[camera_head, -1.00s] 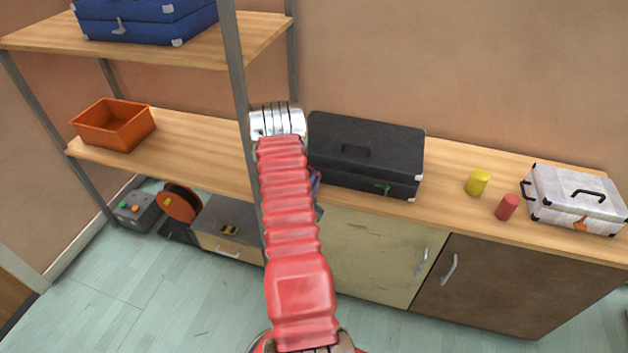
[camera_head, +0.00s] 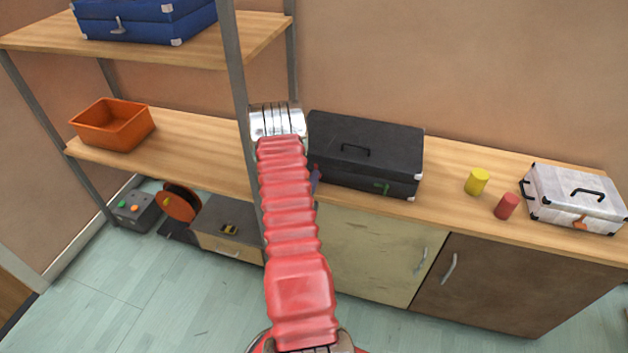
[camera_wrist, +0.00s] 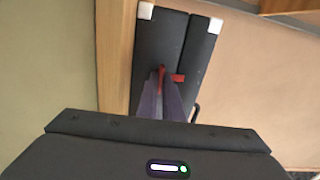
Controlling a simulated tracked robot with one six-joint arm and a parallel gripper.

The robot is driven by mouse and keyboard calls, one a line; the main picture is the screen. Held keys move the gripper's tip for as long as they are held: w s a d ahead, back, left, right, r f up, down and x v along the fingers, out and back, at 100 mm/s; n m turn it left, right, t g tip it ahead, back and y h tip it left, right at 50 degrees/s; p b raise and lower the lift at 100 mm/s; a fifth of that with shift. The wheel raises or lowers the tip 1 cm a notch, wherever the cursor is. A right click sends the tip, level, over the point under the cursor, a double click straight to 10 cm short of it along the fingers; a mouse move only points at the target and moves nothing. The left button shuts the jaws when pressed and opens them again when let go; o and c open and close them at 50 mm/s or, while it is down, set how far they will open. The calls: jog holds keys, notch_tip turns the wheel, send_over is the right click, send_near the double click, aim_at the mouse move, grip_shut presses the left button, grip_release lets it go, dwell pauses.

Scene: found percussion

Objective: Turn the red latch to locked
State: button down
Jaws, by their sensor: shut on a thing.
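The black case (camera_head: 366,150) stands closed on the wooden counter, right of my arm. The red latch (camera_wrist: 178,77) is on its front, seen in the wrist view with one part sticking out to the right of my fingers. My gripper (camera_wrist: 162,80) is shut on the latch, its dark purple fingers on either side of a red part. In the head view a bit of my gripper (camera_head: 315,180) shows at the case's front left. I cannot tell the latch's exact angle.
A green latch (camera_head: 382,188) is on the case's front right. Yellow (camera_head: 477,182) and red (camera_head: 506,206) cylinders and a white case (camera_head: 574,197) stand farther right. An orange bin (camera_head: 112,126) is at left. A shelf post (camera_head: 240,80) rises beside my arm.

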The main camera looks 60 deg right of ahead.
jog(key=shift+s+f+m, duration=0.15)
jog(key=shift+f+m, duration=0.1)
jog(key=shift+m, duration=0.05)
jog(key=c, duration=1.9)
grip_release()
jog(key=shift+r, duration=0.15)
jog(key=shift+a, duration=0.1)
jog(key=a, duration=0.4)
jog(key=s+a, duration=0.1)
jog(key=a, duration=0.4)
jog(key=s+a, duration=0.1)
jog(key=a, duration=0.3)
jog(key=shift+a, duration=0.25)
